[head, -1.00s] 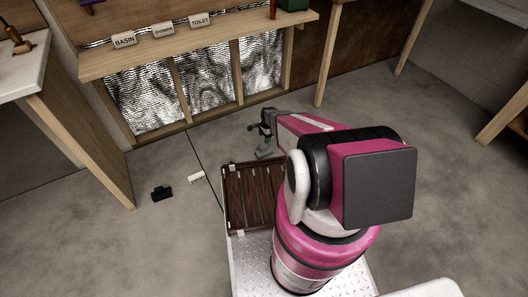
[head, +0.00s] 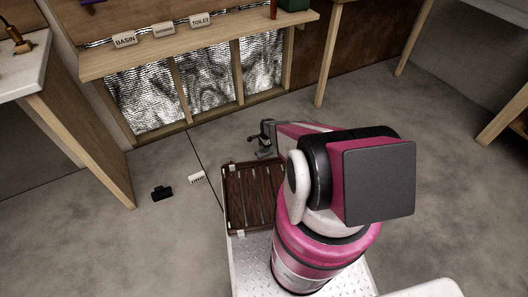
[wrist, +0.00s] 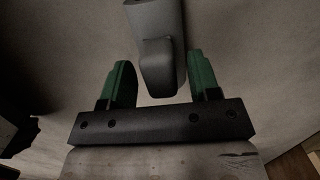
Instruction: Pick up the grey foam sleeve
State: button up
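A grey rounded piece (wrist: 155,25), which looks like the grey foam sleeve, shows at the top middle of the wrist view. Its near, blocky end reaches between the fingers of my gripper (wrist: 160,78). The green-tipped fingers are open, with a gap on each side of the piece. In the head view my gripper (head: 265,143) is small, above the floor just beyond the wooden slatted deck. There I cannot clearly tell the sleeve from the fingers, and my arm hides part of that area.
The slatted deck (head: 254,195) lies in front of my arm. A black item (head: 162,193) and a white label block (head: 196,177) lie on the floor to the left. A shelf (head: 190,45) with labelled blocks runs above foil panels (head: 205,80). Open floor lies to the right.

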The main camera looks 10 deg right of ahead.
grip_shut()
jog(key=shift+r, duration=0.2)
jog(key=shift+r, duration=0.85)
jog(key=r, duration=0.2)
jog(key=shift+s+r, duration=0.2)
jog(key=shift+r, duration=0.1)
jog(key=s+a+r, duration=0.5)
jog(key=s+r, duration=0.1)
jog(key=s, duration=0.4)
jog(key=shift+r, duration=0.15)
